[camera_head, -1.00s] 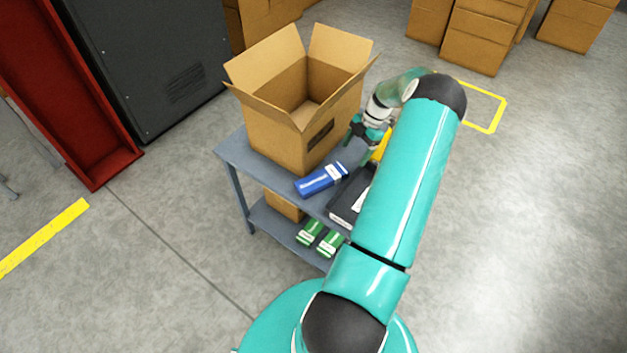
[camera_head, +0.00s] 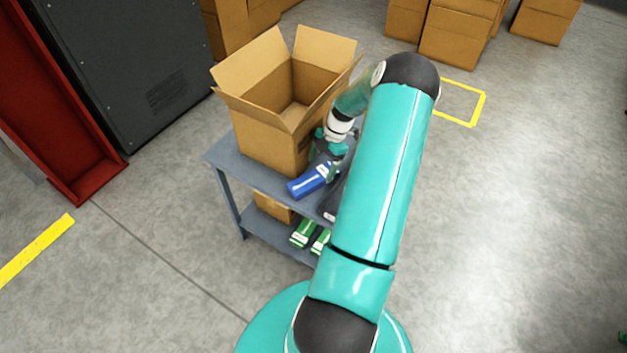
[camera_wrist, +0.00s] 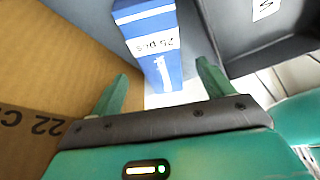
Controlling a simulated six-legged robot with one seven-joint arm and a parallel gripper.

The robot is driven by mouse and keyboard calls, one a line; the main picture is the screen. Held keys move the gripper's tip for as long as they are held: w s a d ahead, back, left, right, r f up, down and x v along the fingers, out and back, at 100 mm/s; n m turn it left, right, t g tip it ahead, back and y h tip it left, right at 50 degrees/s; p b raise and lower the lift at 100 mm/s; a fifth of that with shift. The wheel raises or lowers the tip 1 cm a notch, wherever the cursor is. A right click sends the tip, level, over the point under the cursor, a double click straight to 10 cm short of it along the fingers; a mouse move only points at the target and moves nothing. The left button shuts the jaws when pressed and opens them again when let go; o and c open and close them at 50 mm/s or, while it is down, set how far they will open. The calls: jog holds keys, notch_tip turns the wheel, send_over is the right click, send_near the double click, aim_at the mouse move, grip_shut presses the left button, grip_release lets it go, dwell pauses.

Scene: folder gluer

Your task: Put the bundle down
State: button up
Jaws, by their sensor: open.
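A blue bundle (camera_head: 308,181) with a white band lies on the top of the grey cart (camera_head: 222,157), in front of the open carton. My gripper (camera_head: 325,160) is low over the bundle's far end, beside the carton. In the wrist view my gripper (camera_wrist: 163,72) has its two green fingers spread apart. The blue bundle (camera_wrist: 150,35) shows between and beyond the fingertips, its label reading "25 pcs". I cannot tell whether a finger touches it.
The open carton (camera_head: 265,138) stands close on my gripper's left; its wall (camera_wrist: 50,70) fills the left of the wrist view. A dark tray (camera_wrist: 245,35) lies right of the bundle. Green-and-white packs (camera_head: 303,233) and a small carton (camera_head: 272,206) sit on the lower shelf.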

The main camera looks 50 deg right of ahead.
aim_at(314, 177)
jog(key=x, duration=0.5)
jog(key=shift+w+a, duration=0.15)
jog(key=shift+a, duration=0.3)
jog(key=shift+c, duration=0.4)
jog(key=c, duration=1.2)
jog(key=shift+o, duration=0.2)
jog(key=shift+r, duration=0.4)
jog(key=r, duration=0.6)
jog(key=shift+s+r, duration=0.2)
jog(key=s, duration=0.6)
jog(key=s+d, duration=0.1)
jog(key=s, duration=0.6)
jog(key=s+d, duration=0.1)
jog(key=s, duration=0.5)
jog(key=shift+s+f, duration=0.1)
jog(key=shift+s, duration=0.15)
